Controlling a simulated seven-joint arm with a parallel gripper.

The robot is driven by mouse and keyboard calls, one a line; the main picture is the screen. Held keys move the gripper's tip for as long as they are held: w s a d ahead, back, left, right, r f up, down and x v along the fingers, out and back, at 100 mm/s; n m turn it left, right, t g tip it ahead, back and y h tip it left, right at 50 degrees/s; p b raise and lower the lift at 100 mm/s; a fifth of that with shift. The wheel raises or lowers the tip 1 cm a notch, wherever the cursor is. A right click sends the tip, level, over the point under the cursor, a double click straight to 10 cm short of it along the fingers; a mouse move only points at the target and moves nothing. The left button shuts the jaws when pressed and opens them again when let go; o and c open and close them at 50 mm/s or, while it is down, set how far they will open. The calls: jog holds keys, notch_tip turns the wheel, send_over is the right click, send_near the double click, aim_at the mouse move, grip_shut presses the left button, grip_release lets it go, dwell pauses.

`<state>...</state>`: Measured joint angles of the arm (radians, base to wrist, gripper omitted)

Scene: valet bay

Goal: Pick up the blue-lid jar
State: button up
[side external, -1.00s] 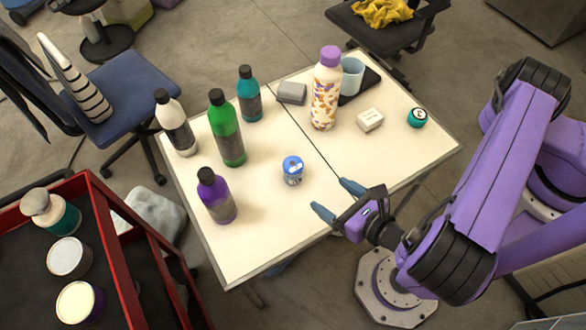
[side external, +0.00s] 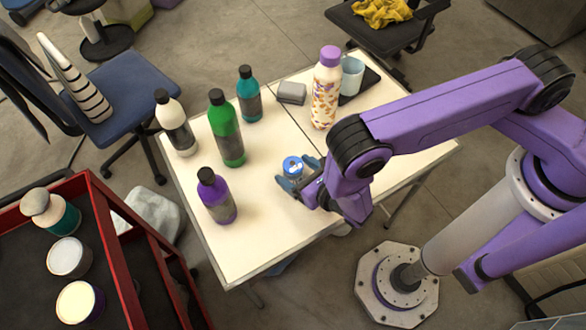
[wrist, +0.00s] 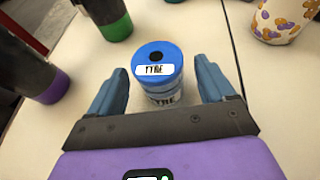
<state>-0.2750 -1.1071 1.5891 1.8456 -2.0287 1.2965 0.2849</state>
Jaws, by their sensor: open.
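The blue-lid jar (side external: 293,167) stands upright on the white table. It has a clear body, and its label, which reads "TYRE", shows in the wrist view (wrist: 158,72). My gripper (side external: 296,177) is open around the jar, with one blue finger on either side. In the wrist view my gripper (wrist: 160,85) shows a visible gap between each finger and the jar. The jar's lower part is partly hidden by the fingers in the side view.
A purple bottle (side external: 217,198), green bottle (side external: 227,130), teal bottle (side external: 249,95) and white bottle (side external: 176,127) stand left of the jar. A patterned bottle (side external: 325,95), a light-blue cup (side external: 352,76) and a grey block (side external: 291,93) stand at the back.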

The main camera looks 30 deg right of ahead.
aim_at(288, 165)
jog(key=shift+x, duration=2)
jog(key=shift+s, duration=0.1)
jog(key=c, duration=1)
jog(key=shift+c, duration=0.2)
jog(key=shift+r, duration=0.1)
